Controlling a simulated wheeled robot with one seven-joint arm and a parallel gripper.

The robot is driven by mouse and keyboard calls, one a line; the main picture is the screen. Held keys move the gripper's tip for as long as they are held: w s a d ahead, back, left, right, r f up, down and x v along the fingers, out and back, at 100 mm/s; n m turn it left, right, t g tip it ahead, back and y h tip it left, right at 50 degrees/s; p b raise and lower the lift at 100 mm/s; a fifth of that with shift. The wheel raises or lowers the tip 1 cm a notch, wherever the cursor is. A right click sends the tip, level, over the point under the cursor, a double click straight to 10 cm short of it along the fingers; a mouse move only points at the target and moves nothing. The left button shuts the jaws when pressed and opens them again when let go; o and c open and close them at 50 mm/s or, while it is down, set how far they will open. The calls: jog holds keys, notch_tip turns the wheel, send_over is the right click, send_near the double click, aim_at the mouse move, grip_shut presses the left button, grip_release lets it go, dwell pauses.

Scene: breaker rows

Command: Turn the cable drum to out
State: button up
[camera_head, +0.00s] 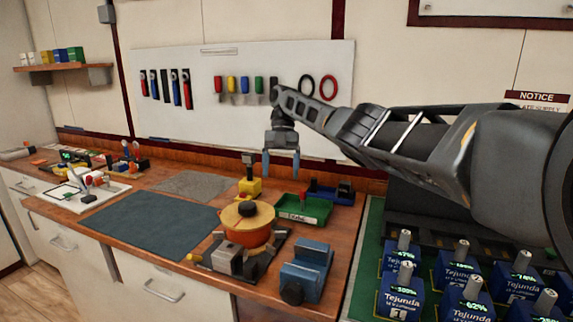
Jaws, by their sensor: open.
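An orange round drum (240,232) with a yellowish top and a black knob (247,209) stands on a dark base on the wooden bench; I take it for the cable drum. No readable out mark shows on it. My gripper (281,165) hangs with its fingers pointing down, above and behind the drum and slightly to its right. Its two fingers are apart with nothing between them. It does not touch the drum.
A blue vise-like block (307,269) sits right of the drum, a yellow device (249,187) behind it and a green tray (303,210) behind right. A dark mat (150,225) lies flat at left. Several blue Tejunda units (400,298) stand at the right.

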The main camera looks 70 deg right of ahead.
jog(key=shift+s+d+r, duration=0.4)
jog(key=shift+s+r, duration=0.1)
jog(key=shift+s, duration=0.2)
jog(key=shift+s+a, duration=0.1)
